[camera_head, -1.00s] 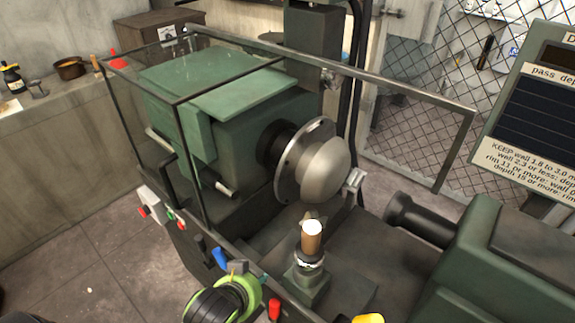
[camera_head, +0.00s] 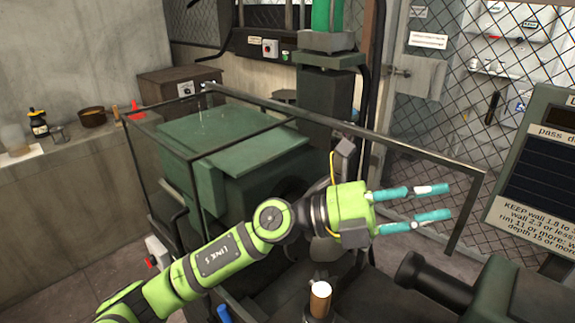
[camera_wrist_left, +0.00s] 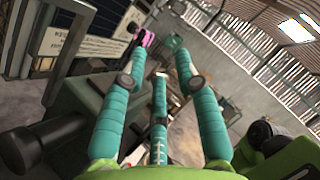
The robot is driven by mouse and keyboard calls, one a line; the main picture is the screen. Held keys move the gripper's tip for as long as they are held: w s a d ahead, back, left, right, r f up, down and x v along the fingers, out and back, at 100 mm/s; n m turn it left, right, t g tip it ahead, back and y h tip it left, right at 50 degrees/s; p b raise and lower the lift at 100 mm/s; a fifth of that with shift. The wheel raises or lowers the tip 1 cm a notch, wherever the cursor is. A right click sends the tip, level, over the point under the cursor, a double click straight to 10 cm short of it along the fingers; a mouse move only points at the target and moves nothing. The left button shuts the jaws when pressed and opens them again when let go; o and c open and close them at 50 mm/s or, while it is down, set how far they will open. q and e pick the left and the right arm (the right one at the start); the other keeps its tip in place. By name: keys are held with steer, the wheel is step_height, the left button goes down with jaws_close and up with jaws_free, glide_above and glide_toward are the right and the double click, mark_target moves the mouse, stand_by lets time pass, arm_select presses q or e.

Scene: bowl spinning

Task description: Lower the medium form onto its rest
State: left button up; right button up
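My left gripper (camera_head: 448,201) reaches in from the left above the lathe bed. Its teal fingers are spread apart and point right, with nothing between them in the head view. The fingers also show spread in the left wrist view (camera_wrist_left: 158,55). I cannot pick out the medium form or its rest for certain. The rounded metal form on the lathe's disc, seen a second ago, is hidden behind my left arm. My right gripper does not show in either view.
The green lathe headstock (camera_head: 235,150) stands behind my arm, with a guard frame (camera_head: 400,148) around it. A dark cylinder (camera_head: 430,280) of the tailstock lies lower right. A wooden-sided post with a white top (camera_head: 320,298) stands below my gripper. A sign (camera_head: 540,185) is at right.

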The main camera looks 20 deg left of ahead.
arm_select(q)
step_height(320, 180, down, 2)
steer(key=m+g+y, duration=0.2)
steer(key=m+y, duration=0.1)
steer(key=m, duration=0.1)
steer(key=n+t+y, duration=0.1)
steer(key=t+y, duration=0.1)
steer(key=y, duration=1.4)
glide_toward(305, 196)
steer(key=b+x, duration=0.2)
steer(key=x, duration=0.2)
steer(key=shift+w+a+f+b, duration=0.15)
steer(key=shift+f+b, duration=0.15)
steer(key=shift+b, duration=0.05)
steer(key=shift+b+x, duration=0.4)
steer(key=shift+x, duration=0.6)
steer(key=shift+b+x, duration=0.7)
steer(key=shift+x, duration=0.6)
jaws_close()
